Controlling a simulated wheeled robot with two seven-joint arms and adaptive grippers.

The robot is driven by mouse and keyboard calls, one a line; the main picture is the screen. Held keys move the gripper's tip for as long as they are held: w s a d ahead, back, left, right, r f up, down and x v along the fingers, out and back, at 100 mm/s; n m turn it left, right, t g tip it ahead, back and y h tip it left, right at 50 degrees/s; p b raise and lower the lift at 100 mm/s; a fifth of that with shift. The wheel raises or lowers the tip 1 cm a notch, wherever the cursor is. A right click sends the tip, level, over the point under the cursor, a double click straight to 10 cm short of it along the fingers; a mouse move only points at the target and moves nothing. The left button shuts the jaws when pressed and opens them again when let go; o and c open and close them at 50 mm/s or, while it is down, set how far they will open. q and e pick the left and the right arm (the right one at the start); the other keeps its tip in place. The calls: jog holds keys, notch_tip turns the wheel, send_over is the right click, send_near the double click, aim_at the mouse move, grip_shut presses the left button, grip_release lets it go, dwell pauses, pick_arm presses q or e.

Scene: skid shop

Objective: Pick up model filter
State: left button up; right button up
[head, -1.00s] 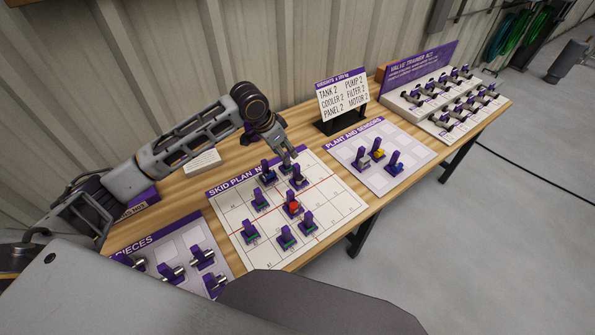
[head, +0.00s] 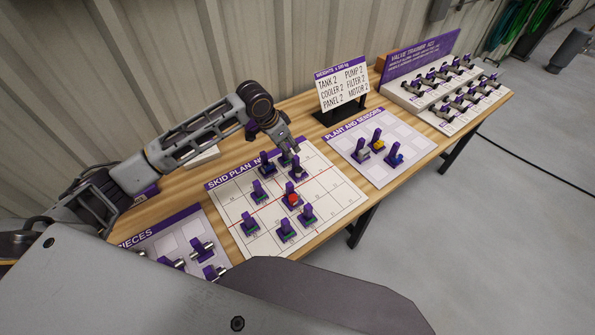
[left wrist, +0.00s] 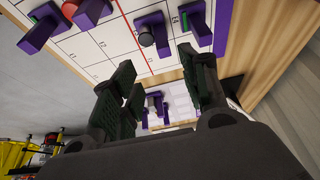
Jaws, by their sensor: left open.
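Several purple models with upright handles stand on the white skid plan board (head: 335,208); I cannot tell which one is the filter. One has a red part (head: 292,199). Another, with a pale part (head: 298,173), stands just below my left gripper. My left gripper (head: 292,149) is open and empty above the far right part of this board. In the left wrist view, its two dark fingers (left wrist: 160,95) are spread apart. A purple model with a grey round top (left wrist: 147,38) shows beyond them, apart from the fingers. My right gripper is not in view.
The plant and sensors board (head: 405,142) holds a grey, a yellow (head: 377,143) and a blue model (head: 394,155). A weights sign (head: 343,90) and a valve rack (head: 440,75) stand behind. A pieces board (head: 160,240) is at the near left. A wall runs along the back.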

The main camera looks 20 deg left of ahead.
aim_at(295, 157)
pick_arm(q)
jog(key=shift+x, duration=2.5)
jog(key=shift+w+f, duration=0.1)
jog(key=shift+w+a+p+x, duration=0.1)
jog(key=shift+p+x, duration=0.15)
jog(key=shift+x, duration=1)
jog(key=shift+w+a+p+x, duration=0.15)
jog(key=shift+p+x, duration=0.1)
jog(key=shift+x, duration=1)
jog(key=shift+s, duration=0.1)
jog(key=shift+c, duration=0.3)
grip_shut()
